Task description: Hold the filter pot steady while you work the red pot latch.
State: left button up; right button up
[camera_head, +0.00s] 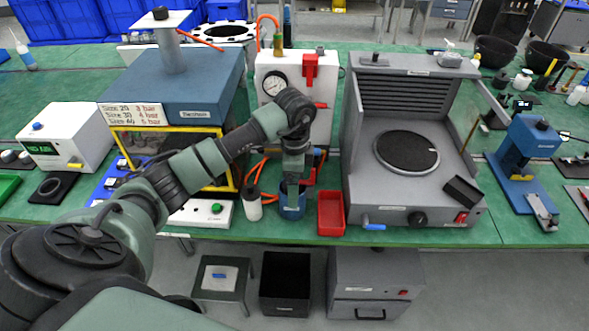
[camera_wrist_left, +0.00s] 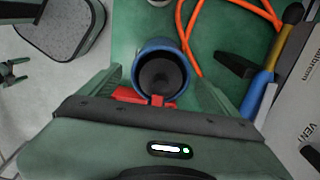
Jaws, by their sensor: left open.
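The filter pot (camera_head: 291,210) is a blue round cup near the front edge of the green bench, below the white gauge panel. In the left wrist view the pot (camera_wrist_left: 160,50) shows from above, with a blue rim and dark inside. The red latch (camera_wrist_left: 150,99) shows at the pot's side nearest my palm, partly cut off by the gripper body. My left gripper (camera_head: 293,190) points down at the pot. Its open fingers (camera_wrist_left: 160,84) lie on either side of the pot; whether they touch it I cannot tell. My right gripper is not in view.
A white panel (camera_head: 267,100) with a gauge and red handles stands behind the pot. A red tray (camera_head: 331,214) is close on the right, a white bottle (camera_head: 253,207) on the left. An orange hose (camera_wrist_left: 193,40) runs beside the pot. A grey hooded station (camera_head: 365,205) stands farther right.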

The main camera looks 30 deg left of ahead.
pick_arm(q)
jog(key=shift+f, duration=0.9)
jog(key=c, duration=1.9)
jog(key=shift+o, duration=0.2)
